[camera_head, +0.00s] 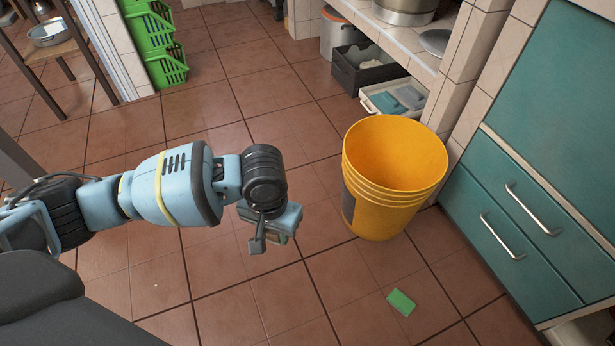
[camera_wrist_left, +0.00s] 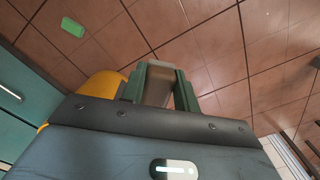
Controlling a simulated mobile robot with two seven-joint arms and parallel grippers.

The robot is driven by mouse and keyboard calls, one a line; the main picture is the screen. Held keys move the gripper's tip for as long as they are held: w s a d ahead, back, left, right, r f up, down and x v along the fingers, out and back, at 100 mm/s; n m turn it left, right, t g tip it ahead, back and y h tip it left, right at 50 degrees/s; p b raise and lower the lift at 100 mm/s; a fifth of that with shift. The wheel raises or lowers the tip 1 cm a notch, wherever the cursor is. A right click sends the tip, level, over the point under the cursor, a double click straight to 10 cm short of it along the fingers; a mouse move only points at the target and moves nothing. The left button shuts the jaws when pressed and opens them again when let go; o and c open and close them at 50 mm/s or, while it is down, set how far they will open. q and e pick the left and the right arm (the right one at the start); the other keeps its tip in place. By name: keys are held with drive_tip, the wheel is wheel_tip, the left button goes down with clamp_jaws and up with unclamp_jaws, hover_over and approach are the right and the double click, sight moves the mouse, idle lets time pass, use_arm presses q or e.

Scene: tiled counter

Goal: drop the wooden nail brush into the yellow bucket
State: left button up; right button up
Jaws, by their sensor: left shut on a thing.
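The yellow bucket (camera_head: 365,213) stands upright on the tiled floor right of centre, its mouth open upward and its visible inside empty. My left gripper (camera_head: 268,238) is left of the bucket, apart from it. In the left wrist view, the gripper's fingers (camera_wrist_left: 159,88) are shut on a pale brownish thing, apparently the wooden nail brush (camera_wrist_left: 157,84); only part of it shows. I cannot make the brush out clearly in the head view. Part of the bucket (camera_wrist_left: 102,83) shows behind the gripper's left side in the wrist view. My right gripper is not in view.
A green sponge-like block (camera_head: 401,302) lies on the floor in front of the bucket. Teal drawers (camera_head: 520,225) stand close on the right. A dark crate (camera_head: 366,70) and a white tray (camera_head: 393,97) lie behind the bucket. Green baskets (camera_head: 160,45) are stacked at the back left.

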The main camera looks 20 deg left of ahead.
use_arm(q)
drive_tip(key=r, duration=0.6)
drive_tip(key=s+r, duration=0.1)
drive_tip(key=r, duration=0.2)
drive_tip(key=shift+a+r, duration=0.1)
drive_tip(key=s+a+r, duration=0.2)
drive_tip(key=s+r, duration=0.2)
drive_tip(key=r, duration=0.6)
drive_tip(key=shift+s, duration=0.25)
drive_tip(key=shift+w+a, duration=0.1)
drive_tip(key=shift+a, duration=0.05)
